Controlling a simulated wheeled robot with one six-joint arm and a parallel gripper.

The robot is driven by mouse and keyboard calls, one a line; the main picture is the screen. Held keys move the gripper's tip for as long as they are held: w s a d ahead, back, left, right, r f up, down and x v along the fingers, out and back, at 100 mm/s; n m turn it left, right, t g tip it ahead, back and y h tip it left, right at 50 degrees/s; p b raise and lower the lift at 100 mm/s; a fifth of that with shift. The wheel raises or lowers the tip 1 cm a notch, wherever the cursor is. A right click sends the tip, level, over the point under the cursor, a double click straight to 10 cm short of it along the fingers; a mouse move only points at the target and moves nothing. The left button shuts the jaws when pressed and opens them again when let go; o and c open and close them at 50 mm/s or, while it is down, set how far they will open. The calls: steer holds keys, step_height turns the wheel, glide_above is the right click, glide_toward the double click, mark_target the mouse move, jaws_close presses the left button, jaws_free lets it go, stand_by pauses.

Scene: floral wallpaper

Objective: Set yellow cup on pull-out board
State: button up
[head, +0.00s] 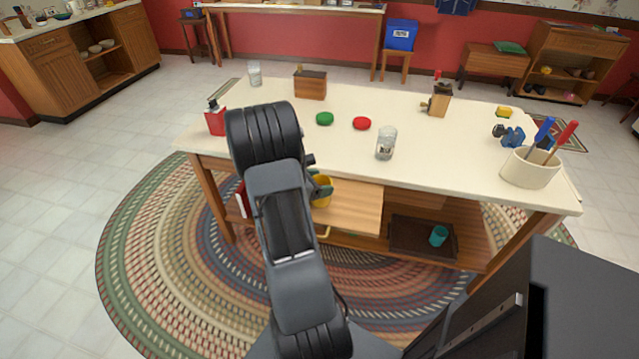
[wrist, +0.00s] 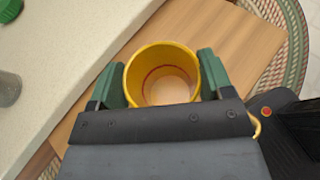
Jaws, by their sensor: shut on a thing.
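The yellow cup (wrist: 162,55) is between the green fingers of my gripper (wrist: 162,78) in the wrist view, one finger on each side. My gripper is shut on it. The cup looks upright, with its open mouth toward the wrist camera. It lies over the wooden pull-out board (wrist: 245,32); I cannot tell whether its base touches the board. In the head view the cup (head: 322,190) is partly hidden by my arm and gripper, at the left part of the pull-out board (head: 357,205), which sticks out from under the table's front edge.
The pale tabletop (head: 290,110) holds a glass (head: 386,143), a red lid (head: 362,123), a green lid (head: 325,118) and a utensil crock (head: 531,167). A teal cup (head: 438,236) is in a dark tray (head: 408,236) on the lower shelf. The board's right part is bare.

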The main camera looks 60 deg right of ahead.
steer(key=shift+f, duration=0.2)
steer(key=o, duration=1)
steer(key=shift+r, duration=0.1)
